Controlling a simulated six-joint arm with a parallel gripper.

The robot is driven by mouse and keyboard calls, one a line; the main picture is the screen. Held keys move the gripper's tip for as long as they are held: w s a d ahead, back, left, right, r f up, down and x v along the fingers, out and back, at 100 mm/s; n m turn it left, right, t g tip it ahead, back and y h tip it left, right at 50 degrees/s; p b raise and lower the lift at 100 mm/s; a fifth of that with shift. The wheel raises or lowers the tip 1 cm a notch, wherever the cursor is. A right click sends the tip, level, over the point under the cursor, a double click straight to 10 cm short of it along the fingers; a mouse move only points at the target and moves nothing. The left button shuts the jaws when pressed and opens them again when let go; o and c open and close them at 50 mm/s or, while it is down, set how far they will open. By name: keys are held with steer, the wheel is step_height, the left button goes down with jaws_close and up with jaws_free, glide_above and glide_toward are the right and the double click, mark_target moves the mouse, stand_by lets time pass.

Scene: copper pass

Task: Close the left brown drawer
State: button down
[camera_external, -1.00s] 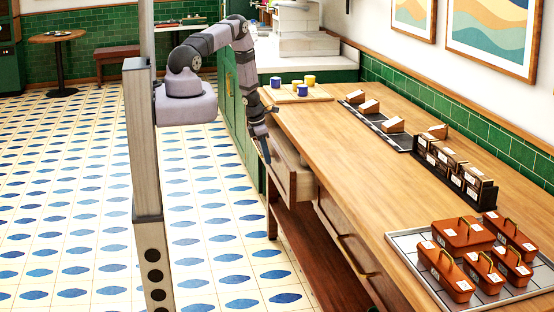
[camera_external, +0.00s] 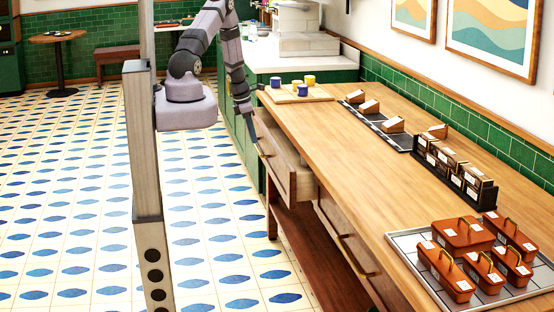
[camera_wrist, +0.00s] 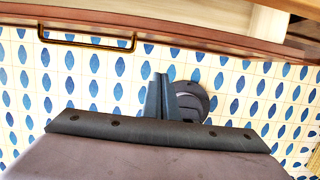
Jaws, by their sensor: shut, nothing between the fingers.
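The left brown drawer (camera_external: 277,172) is at the far end of the wooden counter's front in the external view and stands open, sticking out to the left. Its pale inside shows behind the brown front. In the wrist view the drawer front (camera_wrist: 225,40) crosses the top, with a brass bar handle (camera_wrist: 88,42) at the left. My gripper (camera_external: 258,140) is outside the drawer, just beyond its front near the far corner. Its fingers (camera_wrist: 160,80) are together and empty, over the floor in the wrist view. I cannot tell whether they touch the drawer.
The wooden counter (camera_external: 345,140) has more drawers nearer the camera, with a brass handle (camera_external: 352,252). On top are a board of cups (camera_external: 300,92), dark trays of boxes and a tray (camera_external: 415,250) of brown containers. The tiled floor (camera_external: 215,235) left of the counter is clear.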

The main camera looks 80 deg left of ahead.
steer(key=c, duration=2.2)
jaws_free()
steer(key=shift+r, duration=0.15)
steer(key=o, duration=0.4)
steer(key=shift+s+f, duration=0.15)
steer(key=shift+f, duration=0.1)
steer(key=s+a+f+m+g+y+b, duration=0.1)
steer(key=s+a+f+g+y+b, duration=0.2)
steer(key=f+b, duration=0.6)
steer(key=m+t+y+b, duration=0.65)
steer(key=y+b, duration=0.65)
steer(key=b, duration=1.3)
glide_toward(257, 147)
steer(key=x, duration=0.3)
steer(key=shift+n, duration=0.45)
steer(key=shift+f+p+x, duration=0.15)
steer(key=shift+p+x, duration=0.1)
steer(key=shift+x, duration=1.55)
steer(key=shift+f+p+x, duration=0.15)
steer(key=shift+p+x, duration=0.1)
steer(key=shift+x, duration=1.55)
steer(key=shift+d, duration=0.1)
steer(key=shift+c, duration=0.7)
jaws_close()
